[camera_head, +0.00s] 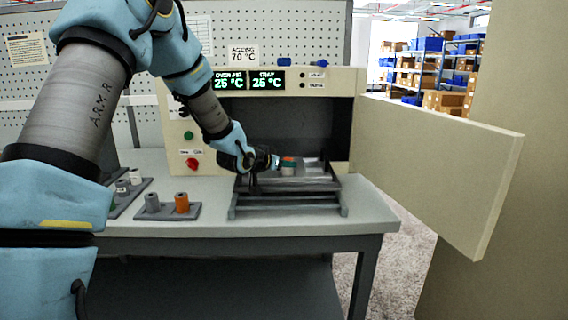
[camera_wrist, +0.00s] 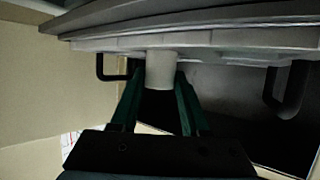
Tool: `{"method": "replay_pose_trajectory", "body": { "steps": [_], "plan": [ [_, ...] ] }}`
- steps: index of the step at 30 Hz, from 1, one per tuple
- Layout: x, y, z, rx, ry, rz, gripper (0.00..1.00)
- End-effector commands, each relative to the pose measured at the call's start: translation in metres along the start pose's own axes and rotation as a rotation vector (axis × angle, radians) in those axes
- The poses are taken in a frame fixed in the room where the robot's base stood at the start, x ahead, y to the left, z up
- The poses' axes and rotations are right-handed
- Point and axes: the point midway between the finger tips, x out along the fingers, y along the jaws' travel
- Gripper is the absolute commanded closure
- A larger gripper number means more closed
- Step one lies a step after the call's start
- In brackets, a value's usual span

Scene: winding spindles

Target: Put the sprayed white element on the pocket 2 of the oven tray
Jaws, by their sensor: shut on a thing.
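My gripper (camera_wrist: 160,84) is shut on the white element (camera_wrist: 161,68), a short pale cylinder between its two green fingers. In the wrist view the cylinder's far end meets the pale tray surface; I cannot tell whether it rests in a pocket or is just above it. In the head view my gripper (camera_head: 278,162) is over the oven tray (camera_head: 290,185), which lies on a dark rack in front of the open oven. The element is small and partly hidden there by the gripper, and pocket numbers cannot be read.
The beige oven (camera_head: 260,85) stands behind the tray, its door (camera_head: 440,165) swung open to the right. Black handles (camera_wrist: 290,92) rise at the tray's ends.

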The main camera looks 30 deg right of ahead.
Motion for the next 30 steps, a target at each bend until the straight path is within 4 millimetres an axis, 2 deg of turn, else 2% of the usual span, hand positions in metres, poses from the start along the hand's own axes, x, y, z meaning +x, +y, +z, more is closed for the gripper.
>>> {"method": "replay_pose_trajectory", "body": {
  "steps": [2, 3, 10, 20, 23, 30],
  "plan": [
    [0.001, 0.0, 0.003, 0.0, 0.001, 0.0, 1.0],
    [0.001, 0.0, 0.001, 0.0, 0.0, 0.0, 0.5],
    [0.001, 0.0, 0.001, 0.0, 0.0, 0.0, 0.24],
    [-0.002, 0.0, -0.002, 0.0, 0.001, 0.0, 0.24],
    [-0.012, -0.001, 0.0, 0.001, 0.002, -0.001, 0.24],
    [-0.059, -0.001, 0.0, 0.002, 0.003, -0.003, 0.24]
  ]
}}
